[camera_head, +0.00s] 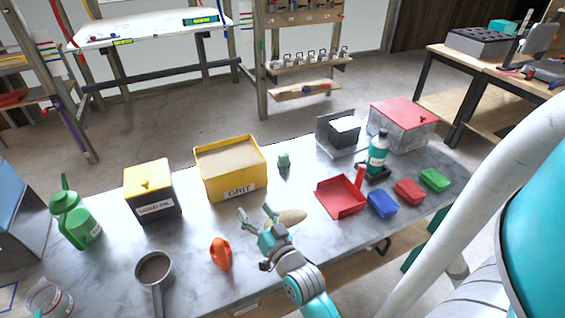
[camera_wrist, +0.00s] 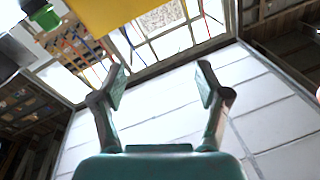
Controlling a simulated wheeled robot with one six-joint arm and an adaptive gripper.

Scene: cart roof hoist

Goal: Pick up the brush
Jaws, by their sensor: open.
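A tan, rounded oval object (camera_head: 292,217), possibly the brush, lies on the grey workbench (camera_head: 305,255). My gripper (camera_head: 256,212) is just left of it in the head view and partly covers its left end. I see no bristles, so I cannot tell for sure that it is the brush. My gripper is open and empty; its two fingers also show apart in the wrist view (camera_wrist: 162,84), with nothing between them. The tan object is not recognisable in the wrist view.
A yellow GRIT box (camera_head: 230,188) stands beyond my gripper, a red dustpan (camera_head: 338,198) to the right. An orange object (camera_head: 220,252) and a round pan (camera_head: 154,268) are left. Blue (camera_head: 382,203), red (camera_head: 409,191) and green (camera_head: 434,180) boxes sit at right.

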